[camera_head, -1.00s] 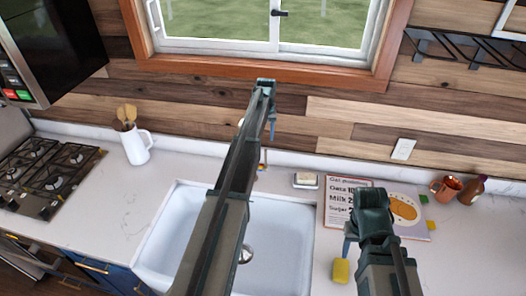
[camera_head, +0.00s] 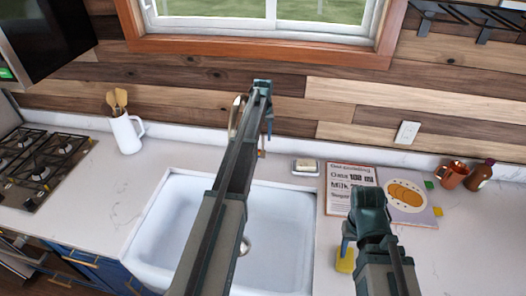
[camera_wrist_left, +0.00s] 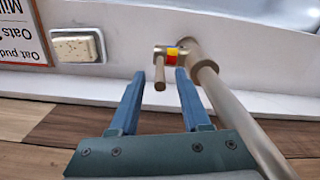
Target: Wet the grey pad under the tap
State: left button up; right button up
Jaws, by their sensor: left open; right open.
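The tap (camera_head: 235,117) stands behind the white sink (camera_head: 165,215), partly hidden by my left arm. Its pale pipe (camera_wrist_left: 232,105) and a short lever (camera_wrist_left: 160,72) with a red and yellow mark show in the left wrist view. My left gripper (camera_head: 267,132) is open by the tap; its fingertips in the left wrist view (camera_wrist_left: 160,77) lie either side of the lever's end, with no clear contact. My right gripper (camera_head: 347,243) is open above the counter, by a yellow sponge (camera_head: 345,263) that it partly covers. I cannot make out a grey pad.
A cream block on a dish (camera_head: 305,167) sits behind the sink. An open recipe book (camera_head: 350,187), a copper mug (camera_head: 452,174) and a brown bottle (camera_head: 479,175) are at right. A white jug (camera_head: 127,134) and the hob (camera_head: 40,165) are at left. Counter between jug and sink is clear.

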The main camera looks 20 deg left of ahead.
aim_at(263, 143)
pick_arm(q)
notch_tip(263, 143, down, 5)
jog(key=b, duration=0.3)
jog(key=shift+b, duration=0.4)
jog(key=shift+r, duration=0.1)
grip_shut()
dwell(0.9)
